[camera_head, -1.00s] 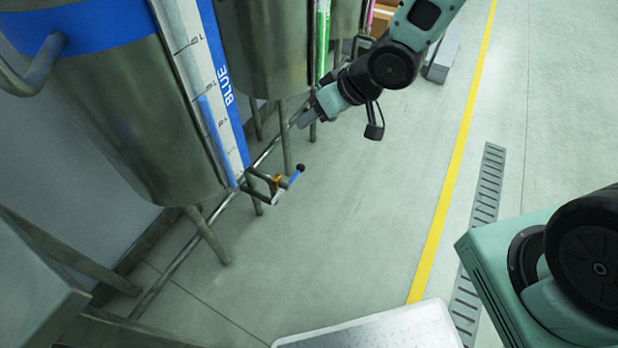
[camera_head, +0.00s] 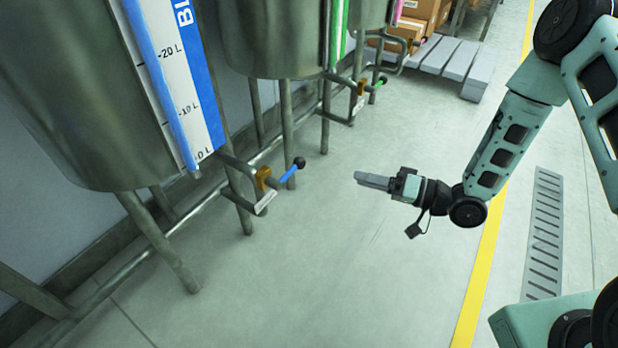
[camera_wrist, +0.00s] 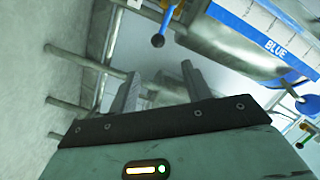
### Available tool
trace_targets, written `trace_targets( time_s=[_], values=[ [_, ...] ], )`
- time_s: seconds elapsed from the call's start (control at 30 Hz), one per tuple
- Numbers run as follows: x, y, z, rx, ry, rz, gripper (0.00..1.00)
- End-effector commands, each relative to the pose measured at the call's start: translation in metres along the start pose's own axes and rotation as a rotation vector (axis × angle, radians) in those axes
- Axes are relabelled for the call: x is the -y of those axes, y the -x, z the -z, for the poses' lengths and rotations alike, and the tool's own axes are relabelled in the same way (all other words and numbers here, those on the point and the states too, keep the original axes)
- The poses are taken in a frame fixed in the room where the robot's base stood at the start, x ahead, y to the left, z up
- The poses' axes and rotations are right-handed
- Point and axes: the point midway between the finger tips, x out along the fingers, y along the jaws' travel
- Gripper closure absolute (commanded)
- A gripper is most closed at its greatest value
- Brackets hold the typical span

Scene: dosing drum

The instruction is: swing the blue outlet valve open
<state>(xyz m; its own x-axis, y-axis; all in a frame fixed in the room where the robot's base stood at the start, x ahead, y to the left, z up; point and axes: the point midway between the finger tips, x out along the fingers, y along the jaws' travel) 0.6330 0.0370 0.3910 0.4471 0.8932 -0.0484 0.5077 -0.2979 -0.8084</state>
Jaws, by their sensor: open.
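The blue outlet valve handle (camera_head: 288,173) has a black ball end and sits on a brass valve body (camera_head: 263,179), on the outlet pipe below the drum with the blue scale (camera_head: 205,110). The handle sticks out from the valve toward the right. My gripper (camera_head: 358,180) is to the right of the handle, pointing left at it, open and empty, with a clear gap between them. In the wrist view the blue handle with its black ball (camera_wrist: 158,40) shows above and beyond my fingers (camera_wrist: 160,90). Nothing is between the fingers.
A second drum (camera_head: 270,40) with a green-handled valve (camera_head: 378,84) stands behind. Pipes and drum legs (camera_head: 165,245) run below the drums. A pallet with cardboard boxes (camera_head: 405,30) is at the back. The floor between my gripper and the drums is clear.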

Motion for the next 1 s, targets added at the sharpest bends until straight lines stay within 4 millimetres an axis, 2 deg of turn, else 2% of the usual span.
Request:
trace_targets(
  time_s=[0.03,0.17,0.27,0.37,0.8,1.0],
  values=[
    [-0.009,0.002,-0.007,-0.013,-0.015,0.015,0.51],
    [-0.011,0.004,-0.010,-0.029,-0.033,0.040,0.51],
    [-0.010,-0.004,-0.009,-0.030,-0.032,0.042,0.51],
    [-0.009,-0.018,-0.009,-0.029,-0.030,0.044,0.51],
    [-0.007,-0.110,-0.008,-0.028,-0.027,0.044,0.51],
    [-0.005,-0.145,-0.006,-0.028,-0.030,0.042,0.51]
  ],
)
